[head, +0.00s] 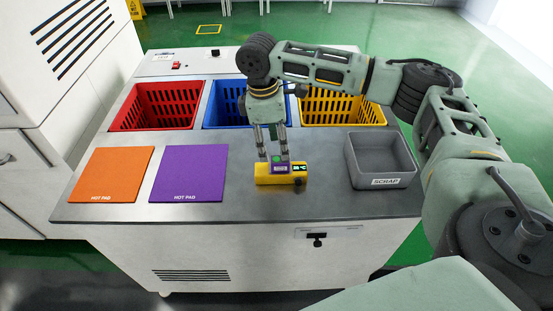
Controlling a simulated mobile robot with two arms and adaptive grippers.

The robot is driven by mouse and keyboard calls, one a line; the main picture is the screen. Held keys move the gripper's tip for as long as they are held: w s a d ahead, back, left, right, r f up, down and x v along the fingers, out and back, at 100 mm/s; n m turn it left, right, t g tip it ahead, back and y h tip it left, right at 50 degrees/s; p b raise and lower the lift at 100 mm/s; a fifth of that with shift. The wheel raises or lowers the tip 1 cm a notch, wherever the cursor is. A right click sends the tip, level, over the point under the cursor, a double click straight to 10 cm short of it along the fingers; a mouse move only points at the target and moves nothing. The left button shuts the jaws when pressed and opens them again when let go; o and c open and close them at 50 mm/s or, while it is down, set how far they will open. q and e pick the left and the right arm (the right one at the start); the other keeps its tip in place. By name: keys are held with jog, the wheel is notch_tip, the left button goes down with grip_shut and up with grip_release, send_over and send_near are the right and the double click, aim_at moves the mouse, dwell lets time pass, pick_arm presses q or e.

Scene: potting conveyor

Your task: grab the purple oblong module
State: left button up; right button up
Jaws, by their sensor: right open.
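A yellow oblong module (265,180) lies on the grey bench top in the middle, with a small dark display with green marks at its right end. A small purple piece (281,169) with a pale label shows at its upper side, between my fingers; I cannot tell whether it is a separate module or part of the yellow one. My right gripper (273,158) points down right over these, open, with its fingertips close to the purple piece. Whether the fingers touch it is unclear. My left gripper is out of view.
An orange hot pad (111,174) and a purple hot pad (189,173) lie on the left. Red (157,107), blue (222,115) and yellow (342,112) slotted bins stand behind. A grey scrap tray (380,182) stands on the right. The front bench strip is clear.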

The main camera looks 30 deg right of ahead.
aim_at(280, 159)
jog(key=shift+s+d+f, duration=0.1)
jog(key=shift+s+f, duration=0.25)
jog(key=shift+f, duration=0.45)
jog(key=f, duration=0.1)
jog(key=d+f+p, duration=0.1)
jog(key=f, duration=0.1)
jog(key=f+p, duration=0.1)
jog(key=shift+d+f, duration=0.25)
jog(key=shift+f, duration=0.55)
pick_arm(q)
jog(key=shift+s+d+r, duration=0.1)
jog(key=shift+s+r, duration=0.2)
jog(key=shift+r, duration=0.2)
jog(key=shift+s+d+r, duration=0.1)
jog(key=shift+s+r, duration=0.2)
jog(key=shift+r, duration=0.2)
pick_arm(e)
jog(key=shift+c, duration=0.7)
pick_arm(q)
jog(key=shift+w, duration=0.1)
pick_arm(e)
grip_shut()
